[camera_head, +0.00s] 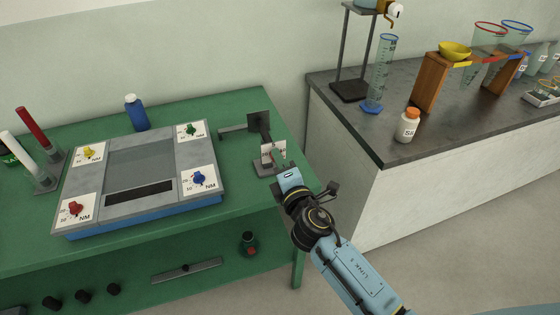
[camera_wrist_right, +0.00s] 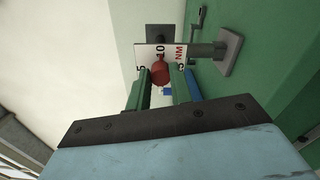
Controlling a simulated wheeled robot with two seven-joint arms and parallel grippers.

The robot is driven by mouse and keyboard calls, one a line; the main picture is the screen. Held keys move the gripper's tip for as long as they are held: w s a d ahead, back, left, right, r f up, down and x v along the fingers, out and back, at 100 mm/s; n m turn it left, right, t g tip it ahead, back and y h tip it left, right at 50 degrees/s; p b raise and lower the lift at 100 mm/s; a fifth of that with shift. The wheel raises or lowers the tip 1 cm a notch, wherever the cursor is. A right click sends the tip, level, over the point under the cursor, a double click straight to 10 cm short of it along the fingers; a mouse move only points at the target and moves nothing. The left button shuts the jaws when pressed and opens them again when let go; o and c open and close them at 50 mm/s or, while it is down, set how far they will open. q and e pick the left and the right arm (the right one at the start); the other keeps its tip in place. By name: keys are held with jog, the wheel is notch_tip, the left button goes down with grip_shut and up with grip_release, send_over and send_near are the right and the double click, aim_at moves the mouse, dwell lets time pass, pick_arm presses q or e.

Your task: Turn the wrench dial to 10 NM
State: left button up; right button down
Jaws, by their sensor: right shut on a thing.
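The wrench dial is a white plate (camera_wrist_right: 147,52) marked 5, 10 and NM; a third number is partly hidden by my finger. Its red knob (camera_wrist_right: 160,72) points roughly toward the 10 mark, though the exact setting is hard to read. In the head view the dial plate (camera_head: 266,150) stands at the right end of the green table, mostly behind my gripper. My right gripper (camera_head: 277,163) reaches it from the front right. In the wrist view its two fingers (camera_wrist_right: 161,88) are closed around the knob. My left gripper is out of view.
A grey panel (camera_head: 140,160) with yellow, green, red and blue knobs lies on the green table (camera_head: 237,172). A blue bottle (camera_head: 136,112) stands behind it. The dark counter (camera_head: 345,115) at right carries glassware and a white bottle (camera_head: 408,125).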

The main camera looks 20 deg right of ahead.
dwell(0.3)
jog(key=c, duration=1.2)
grip_release()
jog(key=shift+c, duration=0.2)
jog(key=s+b, duration=0.1)
jog(key=s, duration=1.2)
jog(key=shift+s+d+b, duration=0.2)
jog(key=shift+d+b, duration=0.05)
jog(key=shift+b, duration=0.1)
jog(key=shift+f, duration=0.1)
